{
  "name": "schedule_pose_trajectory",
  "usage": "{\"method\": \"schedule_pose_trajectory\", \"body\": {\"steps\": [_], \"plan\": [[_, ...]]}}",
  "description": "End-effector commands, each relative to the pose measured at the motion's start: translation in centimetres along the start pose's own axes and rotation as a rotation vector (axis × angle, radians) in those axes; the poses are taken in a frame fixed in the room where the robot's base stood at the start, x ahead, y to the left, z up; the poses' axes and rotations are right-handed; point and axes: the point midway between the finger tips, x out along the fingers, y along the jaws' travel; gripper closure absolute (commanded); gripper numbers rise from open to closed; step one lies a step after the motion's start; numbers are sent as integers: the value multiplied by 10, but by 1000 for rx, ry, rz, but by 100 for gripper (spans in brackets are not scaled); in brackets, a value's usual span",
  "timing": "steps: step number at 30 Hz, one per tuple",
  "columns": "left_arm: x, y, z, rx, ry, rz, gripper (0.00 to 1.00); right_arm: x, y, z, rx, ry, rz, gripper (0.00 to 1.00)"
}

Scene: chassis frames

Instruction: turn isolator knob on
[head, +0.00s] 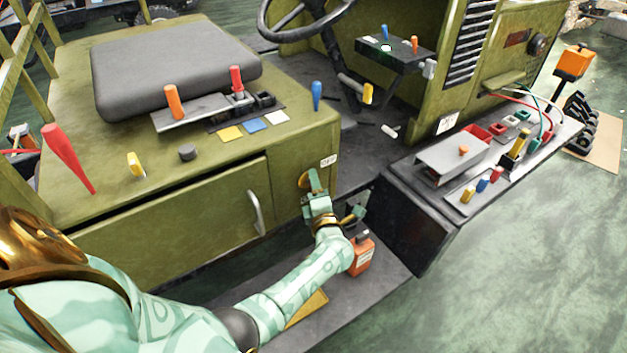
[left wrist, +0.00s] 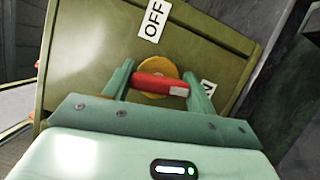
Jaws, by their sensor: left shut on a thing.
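The isolator knob, a red bar (left wrist: 160,84) with a white mark at its right end, sits on a yellow disc (left wrist: 158,70) on the green panel in the left wrist view. The white mark points toward a partly covered label (left wrist: 208,88) showing an N. An OFF label (left wrist: 152,20) is above the disc. My left gripper (left wrist: 160,88) is shut on the knob, one finger at each end of the bar. In the head view, my left gripper (head: 314,184) is at the seat box's end face, by the yellow disc (head: 304,180); the red bar is hidden there. My right gripper is out of view.
An orange-red container (head: 361,255) stands on the step below my left wrist. A drawer handle (head: 256,212) sticks out left of the gripper. A dark side box with a control shelf (head: 410,190) stands to the right. Several levers rise from the seat box top.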

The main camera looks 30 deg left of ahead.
Motion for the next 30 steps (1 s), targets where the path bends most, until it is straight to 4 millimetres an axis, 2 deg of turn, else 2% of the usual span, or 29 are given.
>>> {"method": "schedule_pose_trajectory", "body": {"steps": [1, 9, 27, 28, 30], "plan": [[-1, 4, 2, 23, -3, -12, 66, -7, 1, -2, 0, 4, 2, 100], [-1, 1, 2, 131, -2, -57, 66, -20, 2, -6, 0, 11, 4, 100], [-1, -2, 1, 171, -4, -72, 66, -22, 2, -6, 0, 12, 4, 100], [-1, -2, 1, 171, -4, -72, 41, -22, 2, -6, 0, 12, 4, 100], [-1, -2, 1, 171, -4, -72, 22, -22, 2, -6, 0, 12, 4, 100]]}}
